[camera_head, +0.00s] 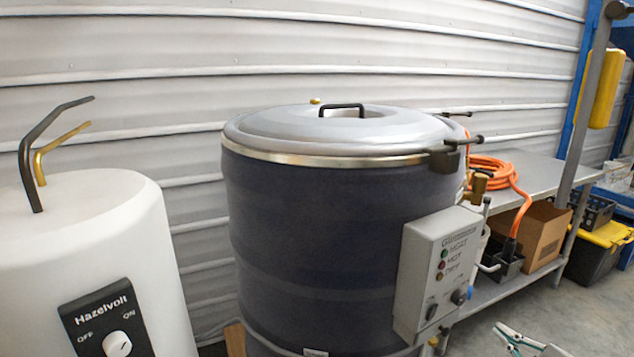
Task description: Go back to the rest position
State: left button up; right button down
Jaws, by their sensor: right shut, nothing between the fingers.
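My right gripper (506,331) shows at the bottom right edge, low over the grey floor. Its fingers are shut with nothing between them, and most of the arm is out of the picture. It is apart from the large dark drum (310,240), to the right of the drum's control box (437,272). The drum's grey lid (270,131) is down, with a black handle on top. My left gripper is not in view.
A white Hazelvolt boiler (95,235) with bent pipes stands at the left. Behind the drum on the right is a metal bench (545,172) with an orange hose (505,172). A cardboard box (540,235) sits on its lower shelf. Floor (570,310) at the lower right is clear.

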jog(key=s+a+f+m+g+y, duration=0.1)
jog(key=s+a+f+m, duration=0.1)
jog(key=s+a+f, duration=0.55)
jog(key=s+a+f+m+g, duration=0.25)
jog(key=a+f, duration=0.25)
jog(key=f, duration=0.5)
jog(key=s+a+f+m, duration=0.1)
jog(key=s+a+f, duration=0.2)
jog(key=a, duration=0.4)
jog(key=s+a+f+m+g+y, duration=0.1)
jog(key=s+a+f, duration=0.3)
jog(key=s+a, duration=0.2)
jog(key=shift+s+a+m+y, duration=0.25)
jog(key=shift+a+m+y, duration=0.1)
jog(key=shift+a, duration=0.2)
